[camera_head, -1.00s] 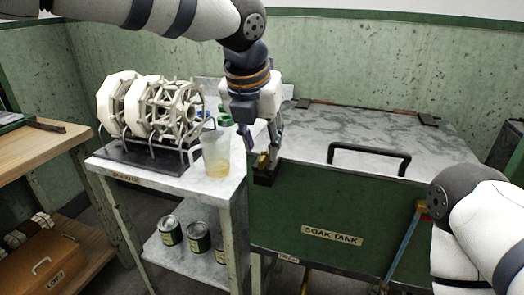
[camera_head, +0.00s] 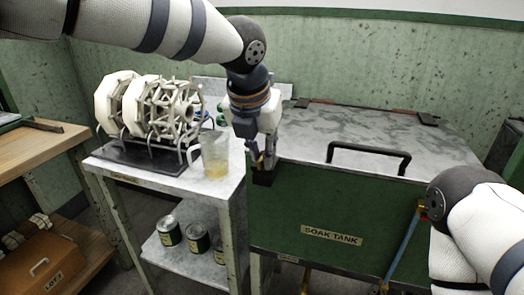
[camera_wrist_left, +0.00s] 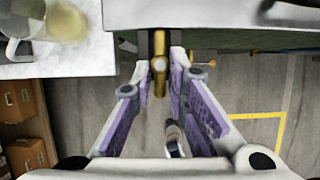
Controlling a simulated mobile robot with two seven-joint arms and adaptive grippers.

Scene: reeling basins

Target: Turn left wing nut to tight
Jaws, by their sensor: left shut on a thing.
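The left wing nut (camera_wrist_left: 160,82) is a small brass piece at the left front corner of the soak tank (camera_head: 330,215). In the left wrist view its wings run nearly up and down the picture, with a round pale stud end in the middle. My left gripper (camera_head: 263,162) points down at this corner, and its fingertips (camera_wrist_left: 160,55) are closed on the wing nut from both sides. In the head view the fingers hide most of the nut. Part of my right arm shows at the right edge; its gripper is out of view.
A trolley (camera_head: 150,178) stands just left of the gripper, with a beaker (camera_head: 216,158) of yellowish liquid near its edge and a pale reel (camera_head: 150,108) behind. Several tins (camera_head: 169,231) stand on its lower shelf. The tank lid has a black handle (camera_head: 370,150).

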